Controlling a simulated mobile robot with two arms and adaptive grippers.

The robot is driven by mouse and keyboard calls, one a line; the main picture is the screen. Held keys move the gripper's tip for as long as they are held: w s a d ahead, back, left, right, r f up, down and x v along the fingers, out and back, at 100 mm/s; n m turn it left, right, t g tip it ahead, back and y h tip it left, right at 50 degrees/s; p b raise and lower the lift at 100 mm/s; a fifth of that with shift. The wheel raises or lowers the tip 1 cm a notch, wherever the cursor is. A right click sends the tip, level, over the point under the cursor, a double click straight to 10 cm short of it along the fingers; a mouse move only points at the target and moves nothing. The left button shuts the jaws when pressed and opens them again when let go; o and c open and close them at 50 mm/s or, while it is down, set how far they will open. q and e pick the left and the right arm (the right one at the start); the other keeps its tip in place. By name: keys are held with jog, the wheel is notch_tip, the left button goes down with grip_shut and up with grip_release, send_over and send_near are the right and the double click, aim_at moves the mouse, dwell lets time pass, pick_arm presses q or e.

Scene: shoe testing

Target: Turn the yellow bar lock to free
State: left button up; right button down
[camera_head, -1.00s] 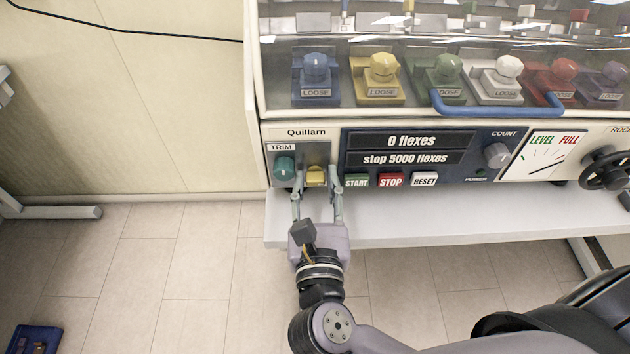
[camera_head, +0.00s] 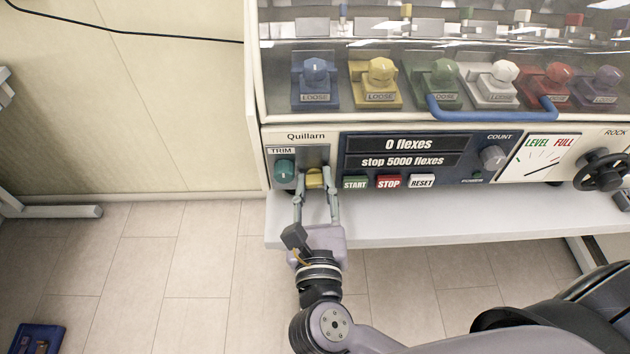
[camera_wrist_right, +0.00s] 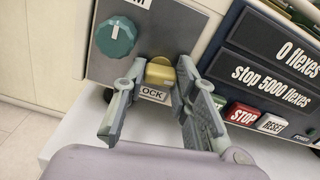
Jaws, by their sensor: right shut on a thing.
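The yellow bar lock (camera_head: 314,179) is a small yellow bar on the grey panel at the left end of the machine front, right of a teal TRIM knob (camera_head: 284,172). My right gripper (camera_head: 314,188) reaches up to it from below and is shut on it, one finger on each side. In the right wrist view the yellow bar (camera_wrist_right: 160,73) sits between the fingertips. A white label (camera_wrist_right: 154,93) below it shows the letters "OCK"; its left part is hidden by a finger. My left gripper is not in view.
The START (camera_head: 355,182), STOP (camera_head: 389,181) and RESET (camera_head: 422,180) buttons lie close right of the fingers. A white shelf (camera_head: 420,222) runs below the panel. A clear cover with a blue handle (camera_head: 490,112) is above, over several coloured stations.

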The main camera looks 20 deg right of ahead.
jog(key=n+p, duration=1.1)
jog(key=p, duration=0.1)
jog(key=shift+r+n, duration=0.25)
jog(key=shift+n, duration=0.15)
jog(key=n+p, duration=0.3)
jog(key=shift+f+p, duration=0.15)
jog(key=shift+p, duration=0.15)
jog(key=shift+n+p, duration=0.35)
jog(key=shift+n, duration=0.35)
jog(key=shift+f, duration=0.15)
jog(key=c, duration=1.6)
grip_release()
jog(key=shift+o, duration=0.2)
